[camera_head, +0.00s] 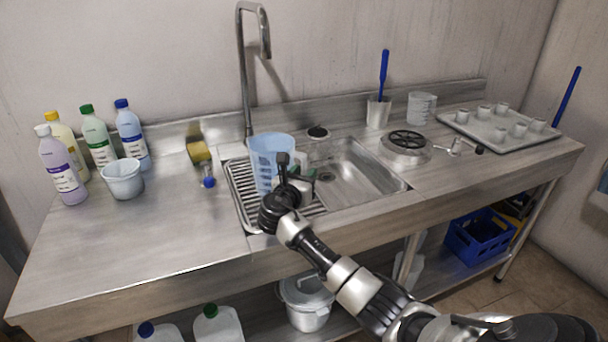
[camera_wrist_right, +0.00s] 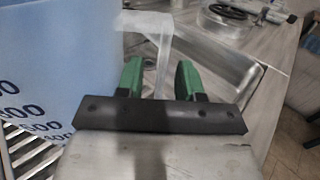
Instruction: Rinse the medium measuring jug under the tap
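A translucent blue measuring jug (camera_head: 268,158) with dark graduation marks stands upright on the ribbed drainer (camera_head: 243,192) at the sink's left; I cannot tell for sure that it is the medium one. The jug also fills the left of the right wrist view (camera_wrist_right: 60,60). My right gripper (camera_head: 292,172) is at the jug's handle side. Its green fingers (camera_wrist_right: 159,80) are apart, with the pale handle (camera_wrist_right: 158,30) running down between them and gaps showing. The tall metal tap (camera_head: 243,70) rises behind the jug. My left gripper is not in view.
The sink basin (camera_head: 365,175) lies right of the jug. The front left counter is clear.

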